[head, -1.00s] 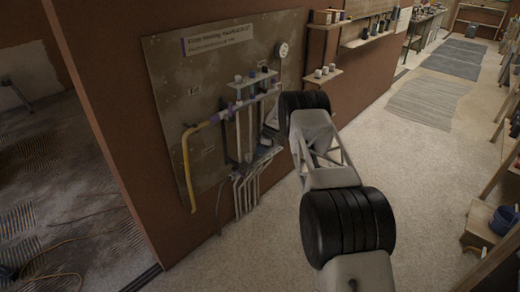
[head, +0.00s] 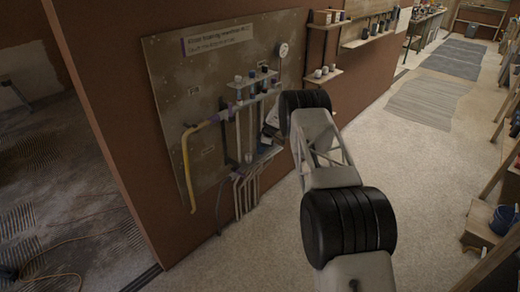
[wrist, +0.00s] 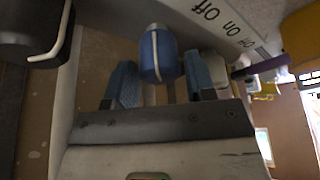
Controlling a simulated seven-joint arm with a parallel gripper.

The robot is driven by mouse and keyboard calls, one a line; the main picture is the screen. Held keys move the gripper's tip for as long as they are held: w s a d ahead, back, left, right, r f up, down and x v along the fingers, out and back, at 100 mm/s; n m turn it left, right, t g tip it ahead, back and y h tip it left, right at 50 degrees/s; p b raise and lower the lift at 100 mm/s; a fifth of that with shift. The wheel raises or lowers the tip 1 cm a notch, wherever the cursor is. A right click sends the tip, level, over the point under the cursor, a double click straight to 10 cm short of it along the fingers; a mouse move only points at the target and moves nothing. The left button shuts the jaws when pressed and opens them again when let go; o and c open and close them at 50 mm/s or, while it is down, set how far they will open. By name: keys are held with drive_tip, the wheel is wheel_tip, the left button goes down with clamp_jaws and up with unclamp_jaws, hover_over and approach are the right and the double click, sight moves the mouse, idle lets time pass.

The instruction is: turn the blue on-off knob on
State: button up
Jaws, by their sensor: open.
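The blue knob (wrist: 158,55) is a short rounded cylinder with a white pointer line, seen upper middle in the wrist view. The line runs nearly up and down in that picture. My gripper (wrist: 158,72) is open, with one blue-grey finger left of the knob and one right. The knob sits between the fingertips, with visible gaps on both sides; I cannot tell its depth between them. A pale strip (wrist: 222,20) beside the knob carries "On" and "Off" lettering. In the head view my gripper is at the board, largely hidden by my arm, and the blue knob cannot be made out.
A black knob (wrist: 35,28) with a white line is left of my gripper in the wrist view. The brown board (head: 170,75) carries a yellow pipe (head: 186,170), several grey pipes and a round gauge (head: 283,50). The floor (head: 310,235) in front is clear.

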drive_tip(key=v, duration=0.7)
idle(0.3)
